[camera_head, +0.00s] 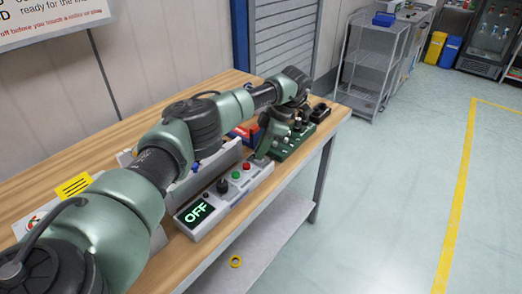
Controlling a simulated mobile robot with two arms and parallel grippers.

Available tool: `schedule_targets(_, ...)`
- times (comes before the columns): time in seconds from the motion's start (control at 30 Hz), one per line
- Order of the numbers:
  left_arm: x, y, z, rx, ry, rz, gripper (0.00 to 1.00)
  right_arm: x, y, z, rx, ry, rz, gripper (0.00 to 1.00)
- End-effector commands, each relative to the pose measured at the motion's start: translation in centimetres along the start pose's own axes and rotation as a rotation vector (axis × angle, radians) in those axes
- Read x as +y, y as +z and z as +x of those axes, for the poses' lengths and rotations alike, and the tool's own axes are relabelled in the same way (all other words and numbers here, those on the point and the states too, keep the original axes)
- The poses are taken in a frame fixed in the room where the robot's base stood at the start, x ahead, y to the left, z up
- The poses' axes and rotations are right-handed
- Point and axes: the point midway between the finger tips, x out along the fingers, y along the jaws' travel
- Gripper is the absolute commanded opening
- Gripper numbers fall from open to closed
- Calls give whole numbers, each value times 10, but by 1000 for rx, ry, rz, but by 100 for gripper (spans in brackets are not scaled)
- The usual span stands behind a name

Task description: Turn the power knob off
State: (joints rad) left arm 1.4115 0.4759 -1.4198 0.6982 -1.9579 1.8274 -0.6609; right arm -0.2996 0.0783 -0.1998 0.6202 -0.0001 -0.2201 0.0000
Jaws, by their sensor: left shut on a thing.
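A white control box (213,217) lies along the front edge of the wooden table. Its display (198,212) reads OFF in green. A black knob (222,186), a green button (236,175) and a red button (247,167) stand on its top. My left arm reaches across the table from the left and bends down at its wrist. My left gripper (261,155) points down at the far end of the box, past the red button. It is shut on what seems to be the power knob there, which its fingers hide. My right gripper is not in view.
A black item (321,112) lies near the table's (340,113) far corner. A grey wire rack (371,62) stands beyond. The floor at right is clear.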

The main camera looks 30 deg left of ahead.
Motion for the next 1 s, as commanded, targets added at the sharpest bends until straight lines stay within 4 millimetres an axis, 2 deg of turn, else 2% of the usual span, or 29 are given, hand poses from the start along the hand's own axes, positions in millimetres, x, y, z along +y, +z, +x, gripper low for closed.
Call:
schedule_targets(0.37, 1, 0, -2, -2, 2, -8, 0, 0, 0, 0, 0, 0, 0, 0)
schedule_targets(0.4, 1, 0, -2, -2, 2, -8, 15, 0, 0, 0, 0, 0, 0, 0)
schedule_targets(0.47, 1, 0, -2, -2, 2, -8, 32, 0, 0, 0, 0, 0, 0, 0)
schedule_targets(0.8, 0, 0, -2, -1, 0, -5, 32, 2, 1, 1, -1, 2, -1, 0)
schedule_targets(1.0, 1, 1, -27, -3, 4, -6, 32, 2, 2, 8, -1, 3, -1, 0)
